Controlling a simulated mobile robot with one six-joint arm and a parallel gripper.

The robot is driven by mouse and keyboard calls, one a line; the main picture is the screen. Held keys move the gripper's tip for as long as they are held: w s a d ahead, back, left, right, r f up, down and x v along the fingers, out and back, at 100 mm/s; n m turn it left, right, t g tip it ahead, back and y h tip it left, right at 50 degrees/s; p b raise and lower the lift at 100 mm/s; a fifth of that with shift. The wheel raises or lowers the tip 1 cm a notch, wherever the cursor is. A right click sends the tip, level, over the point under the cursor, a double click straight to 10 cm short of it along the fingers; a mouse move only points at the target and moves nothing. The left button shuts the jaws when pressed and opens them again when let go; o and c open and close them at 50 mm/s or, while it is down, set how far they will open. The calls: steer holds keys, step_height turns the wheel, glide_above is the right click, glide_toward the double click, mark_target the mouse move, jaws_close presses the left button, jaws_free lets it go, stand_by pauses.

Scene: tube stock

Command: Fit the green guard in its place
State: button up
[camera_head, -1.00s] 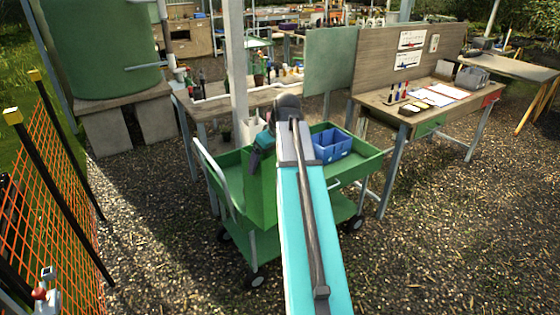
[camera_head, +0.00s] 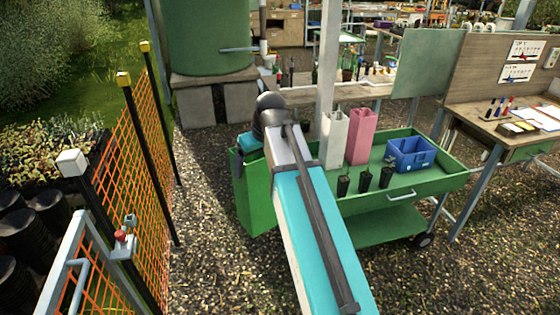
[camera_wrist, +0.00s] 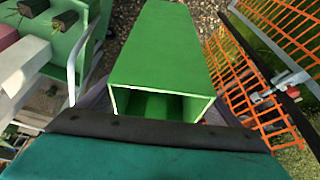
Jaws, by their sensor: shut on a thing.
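The green guard (camera_head: 255,195) is a tall square tube, hollow and open at the end facing the wrist view, where it also shows (camera_wrist: 160,45). My gripper (camera_head: 250,143) is shut on it near its upper end. The fingertips are partly hidden by my arm and the guard. The guard is upright in the head view, at the left end of the green trolley (camera_head: 430,187). A white guard (camera_head: 334,138) and a pink guard (camera_head: 360,137) stand on the trolley.
A blue crate (camera_head: 410,154) sits on the trolley's right part. An orange mesh fence (camera_head: 140,150) with black posts and a latch (camera_head: 122,238) runs along the left. A green tank (camera_head: 210,35) on blocks stands behind. Gravel between fence and trolley is open.

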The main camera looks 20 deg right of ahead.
steer(key=shift+s+a+r+m+h, duration=0.15)
steer(key=shift+a+m, duration=0.3)
steer(key=shift+a, duration=0.35)
steer(key=shift+s+a+f+m+h, duration=0.1)
steer(key=shift+a+m+h, duration=0.1)
steer(key=shift+a+m, duration=0.45)
steer(key=shift+s+a+r+m+h, duration=0.15)
steer(key=shift+a+m, duration=0.15)
steer(key=shift+a, duration=0.6)
steer(key=shift+d+f, duration=0.1)
